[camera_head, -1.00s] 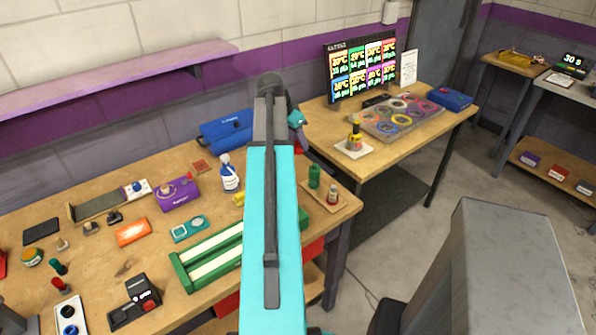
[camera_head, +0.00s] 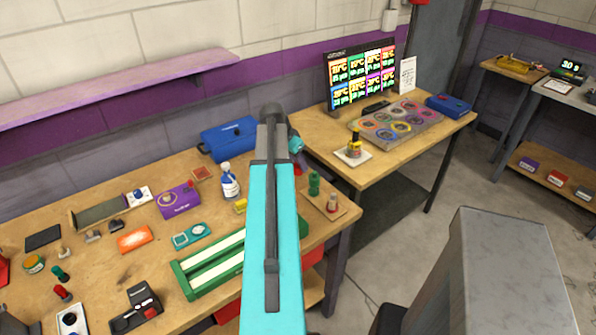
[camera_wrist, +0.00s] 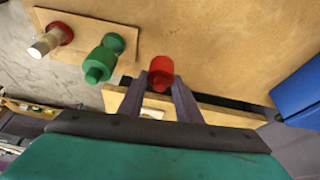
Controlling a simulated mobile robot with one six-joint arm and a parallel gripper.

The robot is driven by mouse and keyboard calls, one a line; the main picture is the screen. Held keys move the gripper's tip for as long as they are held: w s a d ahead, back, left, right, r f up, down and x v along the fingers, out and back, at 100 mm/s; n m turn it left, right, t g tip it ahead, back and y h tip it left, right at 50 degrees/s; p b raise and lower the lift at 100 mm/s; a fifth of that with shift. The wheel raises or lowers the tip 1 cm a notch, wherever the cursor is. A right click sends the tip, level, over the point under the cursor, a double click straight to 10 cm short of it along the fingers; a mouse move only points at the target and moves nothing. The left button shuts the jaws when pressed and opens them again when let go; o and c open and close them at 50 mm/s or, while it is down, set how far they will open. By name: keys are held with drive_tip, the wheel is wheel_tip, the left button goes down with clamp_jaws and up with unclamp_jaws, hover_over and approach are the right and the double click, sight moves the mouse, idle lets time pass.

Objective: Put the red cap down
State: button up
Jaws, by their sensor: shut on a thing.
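In the wrist view, my gripper (camera_wrist: 159,85) is shut on the red cap (camera_wrist: 161,68), which sits between its two fingertips. Below it is a wooden bench top (camera_wrist: 215,55); I cannot tell whether the cap touches it. Beside the cap, to the left, stands a green bottle-like piece (camera_wrist: 100,64) on a small wooden board (camera_wrist: 84,32). A pale piece with a red ring (camera_wrist: 52,41) is on the same board. In the head view my arm hides most of the gripper and the cap.
In the head view the green piece (camera_head: 314,183) and its board (camera_head: 322,207) lie near the bench's right end. A blue case (camera_head: 229,138), white-and-blue bottle (camera_head: 229,181) and green rack (camera_head: 182,277) are left of my arm. A second table (camera_head: 380,155) stands behind.

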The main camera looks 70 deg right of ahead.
sight(296, 167)
drive_tip(key=shift+f+p, duration=0.5)
drive_tip(key=shift+f, duration=1.35)
drive_tip(key=shift+f, duration=0.15)
drive_tip(key=o, duration=1)
drive_tip(key=shift+r, duration=0.25)
drive_tip(key=shift+b+v, duration=1.25)
drive_tip(key=shift+v, duration=4.65)
drive_tip(key=shift+s, duration=0.15)
